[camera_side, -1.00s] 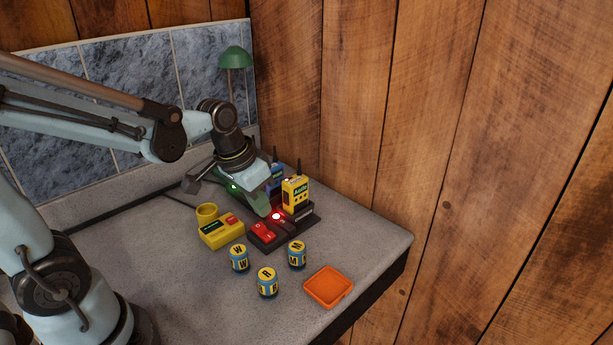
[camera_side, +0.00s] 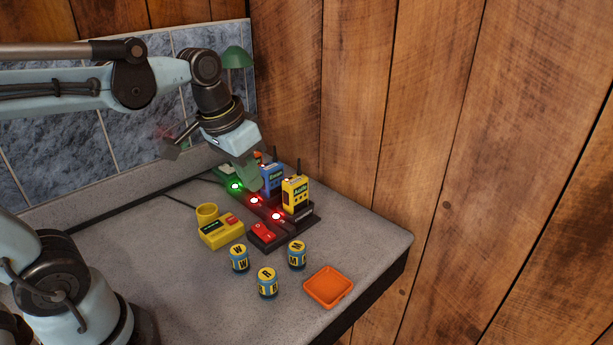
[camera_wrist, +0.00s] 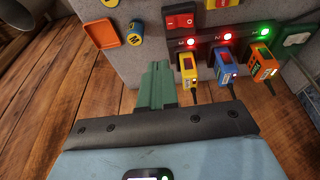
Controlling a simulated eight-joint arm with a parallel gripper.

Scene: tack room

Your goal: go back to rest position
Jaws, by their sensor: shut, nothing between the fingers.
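My gripper (camera_side: 254,184) is shut and empty, raised above the black charging strip (camera_side: 262,244) in the side view. In the wrist view its green fingers (camera_wrist: 157,84) are together with nothing between them. The strip has a red rocker switch (camera_side: 263,232) and three lit lamps, two red and one green. A yellow radio (camera_side: 295,193) and a blue radio (camera_side: 271,178) stand upright in it. An orange radio (camera_wrist: 263,62) is clear in the wrist view but mostly hidden behind my gripper in the side view.
A yellow device (camera_side: 221,233) with a round cup lies left of the strip. Three blue-and-yellow cylinders (camera_side: 267,283) stand in front, near an orange tray (camera_side: 328,287). A green mushroom-shaped lamp (camera_side: 236,58) is at the back. A wooden wall borders the right.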

